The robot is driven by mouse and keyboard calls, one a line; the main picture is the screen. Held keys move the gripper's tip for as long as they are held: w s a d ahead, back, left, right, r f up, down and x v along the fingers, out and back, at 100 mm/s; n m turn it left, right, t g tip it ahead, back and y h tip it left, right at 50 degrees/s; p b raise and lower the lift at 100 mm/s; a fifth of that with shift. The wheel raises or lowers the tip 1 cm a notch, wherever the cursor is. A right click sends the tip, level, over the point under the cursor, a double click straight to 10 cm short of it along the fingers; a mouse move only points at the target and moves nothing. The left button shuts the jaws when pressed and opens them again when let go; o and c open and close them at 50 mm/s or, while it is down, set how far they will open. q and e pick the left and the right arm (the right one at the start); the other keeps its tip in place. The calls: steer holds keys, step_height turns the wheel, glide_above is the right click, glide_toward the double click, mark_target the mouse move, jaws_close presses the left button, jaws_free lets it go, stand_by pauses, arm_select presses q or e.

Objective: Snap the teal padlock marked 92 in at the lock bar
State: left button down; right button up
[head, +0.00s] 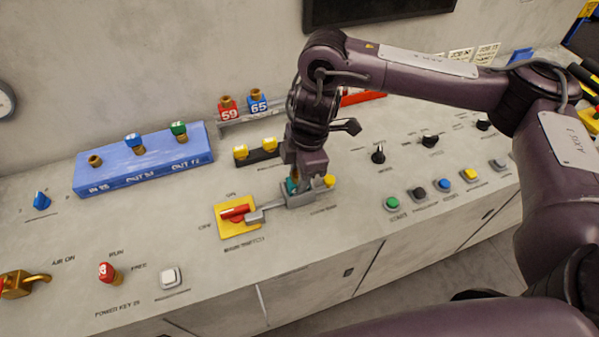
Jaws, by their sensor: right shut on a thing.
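The teal padlock (291,186) shows only as a small patch below my right gripper (303,178). The gripper points down and is shut on it; its fingers hide most of the padlock, and the number is not readable. The padlock is right at the grey lock bar (298,198) on the console, to the right of the yellow main switch plate (230,222) with its red handle (235,211). I cannot tell whether the padlock's shackle is in the bar. My left gripper is not in view.
A red padlock marked 59 (228,108) and a blue one marked 65 (257,102) sit on a rail behind. The console front is mostly clear.

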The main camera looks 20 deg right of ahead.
steer(key=shift+s+f+p, duration=0.25)
steer(key=shift+f+p, duration=0.05)
steer(key=shift+f, duration=0.2)
steer(key=shift+c, duration=0.5)
stand_by(0.9)
steer(key=o, duration=1.1)
steer(key=shift+r, duration=0.1)
steer(key=shift+o, duration=0.2)
steer(key=shift+w, duration=0.15)
steer(key=shift+w, duration=0.15)
